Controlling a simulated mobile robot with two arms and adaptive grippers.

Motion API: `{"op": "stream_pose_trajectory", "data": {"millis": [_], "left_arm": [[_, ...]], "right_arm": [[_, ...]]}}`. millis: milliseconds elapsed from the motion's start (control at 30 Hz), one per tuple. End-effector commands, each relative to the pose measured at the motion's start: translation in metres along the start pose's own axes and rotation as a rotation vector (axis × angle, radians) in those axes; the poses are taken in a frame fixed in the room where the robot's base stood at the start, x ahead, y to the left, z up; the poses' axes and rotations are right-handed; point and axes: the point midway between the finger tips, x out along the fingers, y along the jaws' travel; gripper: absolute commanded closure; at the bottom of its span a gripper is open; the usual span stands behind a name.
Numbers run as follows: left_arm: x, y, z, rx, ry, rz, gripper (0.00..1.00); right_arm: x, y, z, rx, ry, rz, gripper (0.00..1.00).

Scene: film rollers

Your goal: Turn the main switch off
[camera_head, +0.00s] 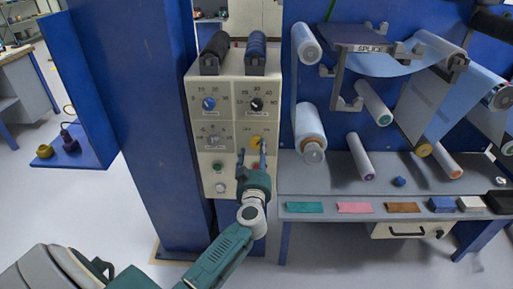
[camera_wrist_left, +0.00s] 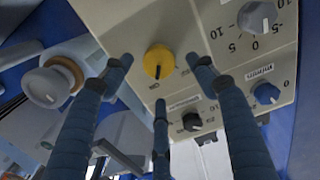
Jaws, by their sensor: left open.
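The yellow rotary knob (camera_head: 256,142), which looks like the main switch, is on the lower right of the beige control panel (camera_head: 196,120). It also shows in the left wrist view (camera_wrist_left: 158,62), where its dark pointer mark faces a small label reading like "ON". My left gripper (camera_head: 252,155) is open, with its fingers up at the panel just below the knob. In the left wrist view the fingers (camera_wrist_left: 160,76) spread around the knob with gaps on both sides; contact is not visible. My right gripper is in neither view.
The panel also has a blue knob (camera_head: 208,103), a black knob (camera_head: 257,103), a grey knob (camera_head: 213,141) and a green button (camera_head: 217,165). A blue column (camera_head: 150,110) stands left. A grey bench (camera_head: 330,185) with rollers and coloured blocks is right.

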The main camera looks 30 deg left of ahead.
Motion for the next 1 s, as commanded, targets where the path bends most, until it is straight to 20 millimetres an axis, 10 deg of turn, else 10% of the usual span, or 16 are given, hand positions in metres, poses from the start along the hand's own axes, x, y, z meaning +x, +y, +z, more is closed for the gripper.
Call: {"op": "stream_pose_trajectory", "data": {"millis": [233, 633, 867, 1000], "left_arm": [[0.037, 0.0, 0.001, 0.0, 0.001, 0.0, 0.42], [0.046, 0.0, 0.001, 0.0, 0.0, 0.001, 0.42], [0.046, 0.0, 0.0, 0.0, 0.0, 0.001, 0.83], [0.046, 0.0, 0.0, -0.001, 0.001, 0.001, 0.86]], "right_arm": [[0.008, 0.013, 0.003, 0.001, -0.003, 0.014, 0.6], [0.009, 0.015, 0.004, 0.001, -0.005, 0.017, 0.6], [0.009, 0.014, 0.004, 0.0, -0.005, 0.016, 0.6], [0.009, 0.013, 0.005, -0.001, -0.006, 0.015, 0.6]]}}
